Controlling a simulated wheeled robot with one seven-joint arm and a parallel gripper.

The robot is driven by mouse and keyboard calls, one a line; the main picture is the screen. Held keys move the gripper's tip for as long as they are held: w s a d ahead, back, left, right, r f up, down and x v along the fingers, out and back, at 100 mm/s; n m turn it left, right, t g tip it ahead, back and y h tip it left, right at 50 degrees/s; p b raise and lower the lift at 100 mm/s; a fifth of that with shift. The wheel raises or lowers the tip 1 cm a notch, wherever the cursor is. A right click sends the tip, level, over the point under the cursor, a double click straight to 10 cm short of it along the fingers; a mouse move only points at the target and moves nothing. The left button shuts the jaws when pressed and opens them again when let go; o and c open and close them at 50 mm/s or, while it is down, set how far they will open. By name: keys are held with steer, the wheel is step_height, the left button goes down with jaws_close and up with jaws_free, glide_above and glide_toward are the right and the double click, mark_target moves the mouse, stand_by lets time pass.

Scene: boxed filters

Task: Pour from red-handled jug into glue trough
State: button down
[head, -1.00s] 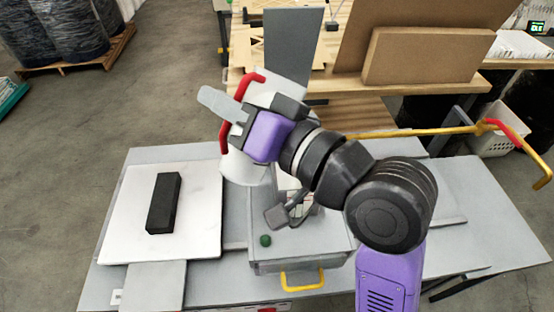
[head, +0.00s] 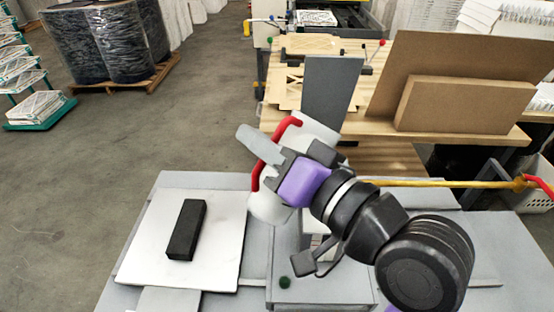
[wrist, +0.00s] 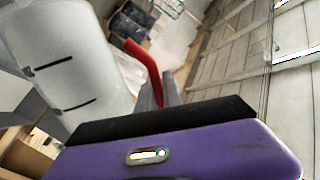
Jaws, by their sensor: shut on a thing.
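The jug (head: 269,208) is white with a red handle (head: 272,150). In the head view it leans, its upper end to the right, above the grey table. In the wrist view the jug's pale body (wrist: 75,70) with dark marks fills the upper left, and its red handle (wrist: 146,62) shows beside it. My gripper (head: 266,154) is shut on the red handle; the purple gripper body and arm hide part of the jug. I cannot pick out the glue trough for certain; the arm and jug cover part of the grey equipment below.
A black block (head: 186,230) lies on a white board (head: 222,240) at the left of the table (head: 152,205). A grey upright panel (head: 331,95) stands close behind the jug. Cardboard (head: 465,104) leans on a wooden bench behind. A yellow bar (head: 440,184) runs to the right.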

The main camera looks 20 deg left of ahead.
steer(key=shift+w+d+r+m+p, duration=0.2)
steer(key=shift+w+m+p, duration=0.15)
steer(key=shift+m+p, duration=0.7)
stand_by(1.7)
steer(key=shift+w+d+f+m+p, duration=0.3)
steer(key=shift+w+m+p, duration=0.2)
steer(key=shift+m+p, duration=0.5)
stand_by(4.2)
